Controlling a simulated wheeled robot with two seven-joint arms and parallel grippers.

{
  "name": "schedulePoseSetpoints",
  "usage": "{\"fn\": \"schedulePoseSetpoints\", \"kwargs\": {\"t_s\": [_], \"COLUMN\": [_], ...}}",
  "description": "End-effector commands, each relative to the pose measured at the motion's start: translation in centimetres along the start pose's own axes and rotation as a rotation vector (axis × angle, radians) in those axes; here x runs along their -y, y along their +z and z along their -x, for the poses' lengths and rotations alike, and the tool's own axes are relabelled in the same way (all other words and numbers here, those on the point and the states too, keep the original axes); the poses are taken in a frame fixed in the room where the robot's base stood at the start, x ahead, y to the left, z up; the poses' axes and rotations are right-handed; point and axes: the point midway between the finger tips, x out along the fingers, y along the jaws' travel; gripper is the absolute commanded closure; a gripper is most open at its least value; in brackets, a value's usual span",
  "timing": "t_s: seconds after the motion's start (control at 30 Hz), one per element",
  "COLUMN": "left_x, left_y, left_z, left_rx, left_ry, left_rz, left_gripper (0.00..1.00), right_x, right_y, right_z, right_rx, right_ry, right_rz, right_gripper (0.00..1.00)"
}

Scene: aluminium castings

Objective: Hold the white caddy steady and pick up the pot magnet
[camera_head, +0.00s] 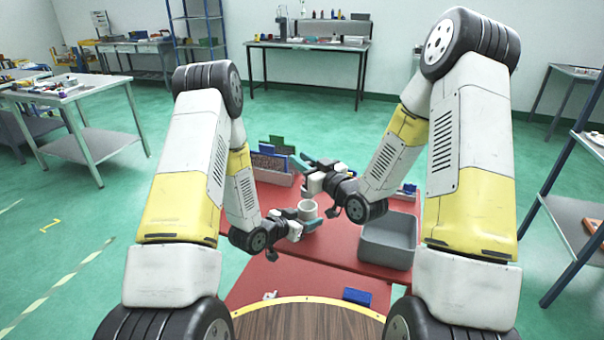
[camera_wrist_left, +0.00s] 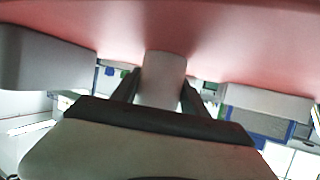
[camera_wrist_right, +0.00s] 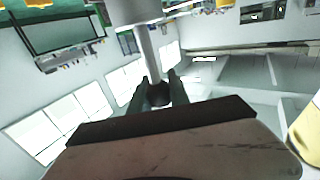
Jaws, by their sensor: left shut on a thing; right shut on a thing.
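The white caddy (camera_head: 307,208) is a small pale cylinder above the red table. My left gripper (camera_head: 303,217) is shut on it; in the left wrist view the caddy (camera_wrist_left: 163,80) stands between both fingers. My right gripper (camera_head: 304,173) is above and behind the caddy. In the right wrist view its fingers (camera_wrist_right: 158,88) are shut on a dark rounded piece, the pot magnet (camera_wrist_right: 158,96). A thin grey rod runs between that piece and a pale cylinder at the top edge. Whether the rod touches the cylinder is unclear. The magnet is not clear in the head view.
A grey bin (camera_head: 388,241) stands on the red table (camera_head: 320,247) to the right. A bin with blue and green pieces (camera_head: 270,163) is at the back left. A blue piece (camera_head: 357,297) and a small white piece (camera_head: 269,296) lie near the front. The table's front middle is mostly clear.

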Motion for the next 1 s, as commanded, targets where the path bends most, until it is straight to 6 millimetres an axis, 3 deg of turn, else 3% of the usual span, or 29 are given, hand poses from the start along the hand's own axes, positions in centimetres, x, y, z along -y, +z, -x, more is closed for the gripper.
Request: {"fn": "schedulePoseSetpoints", "kwargs": {"t_s": [0.37,0.4,0.5,0.83,1.0], "left_x": [0.0,0.0,0.0,0.1,0.1], "left_y": [0.0,0.0,0.0,0.0,0.0], "left_z": [0.0,0.0,0.0,0.2,2.4], "left_rx": [-0.001,-0.001,0.000,0.000,0.001], "left_ry": [0.000,0.000,0.000,-0.001,-0.002], "left_rz": [0.000,0.000,0.000,0.000,0.002], "left_gripper": [0.92,0.41,0.23,0.23,0.23], "right_x": [0.0,0.0,0.0,0.0,0.0], "right_y": [-0.8,-0.8,-0.7,-0.7,-0.7], "right_z": [0.0,0.0,0.0,0.0,0.0], "right_rx": [-0.001,-0.001,-0.001,-0.001,-0.001], "right_ry": [0.000,0.000,0.000,0.000,0.000], "right_rz": [0.001,0.001,0.001,0.001,0.001], "right_gripper": [1.00,1.00,1.00,1.00,1.00]}}
